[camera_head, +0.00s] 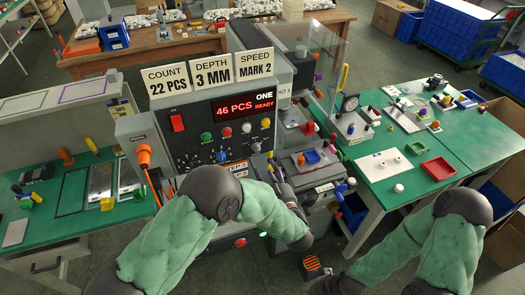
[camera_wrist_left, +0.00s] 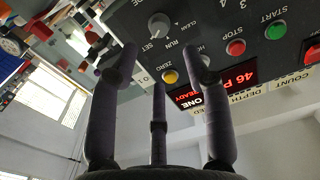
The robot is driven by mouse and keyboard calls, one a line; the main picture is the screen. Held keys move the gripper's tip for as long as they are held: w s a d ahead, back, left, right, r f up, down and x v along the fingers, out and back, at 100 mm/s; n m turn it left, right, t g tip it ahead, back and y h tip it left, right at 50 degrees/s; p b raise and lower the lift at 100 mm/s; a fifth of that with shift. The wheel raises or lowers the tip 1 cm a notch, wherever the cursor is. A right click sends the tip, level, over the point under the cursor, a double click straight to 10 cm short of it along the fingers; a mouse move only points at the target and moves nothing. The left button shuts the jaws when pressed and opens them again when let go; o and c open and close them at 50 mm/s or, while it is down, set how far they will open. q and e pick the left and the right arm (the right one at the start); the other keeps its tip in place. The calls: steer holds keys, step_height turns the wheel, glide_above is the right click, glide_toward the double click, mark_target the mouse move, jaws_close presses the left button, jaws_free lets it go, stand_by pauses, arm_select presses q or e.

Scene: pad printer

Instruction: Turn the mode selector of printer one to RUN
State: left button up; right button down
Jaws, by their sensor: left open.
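The mode selector (camera_wrist_left: 159,27) is a round grey knob on the dark front panel of printer one (camera_head: 185,140). In the left wrist view the labels SET, RUN and CLEAN stand around it. I cannot tell for sure which label its pointer faces. In the head view the selector (camera_head: 256,147) is small, below the yellow button. My left gripper (camera_head: 273,168) is in front of the panel's lower right. In the left wrist view its fingers (camera_wrist_left: 158,75) are spread and empty, pointing at the panel, apart from the knob.
Yellow ZERO (camera_wrist_left: 170,76), red STOP (camera_wrist_left: 236,47) and green START (camera_wrist_left: 275,30) buttons sit close to the selector. The display (camera_head: 243,104) reads 46 PCS READY. A green table (camera_head: 440,145) with parts stands to the right.

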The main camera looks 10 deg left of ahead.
mark_target(258, 150)
arm_select(q)
steer(key=b+x, duration=0.1)
steer(key=x, duration=0.8)
steer(key=shift+w+a, duration=0.1)
steer(key=shift+w, duration=0.05)
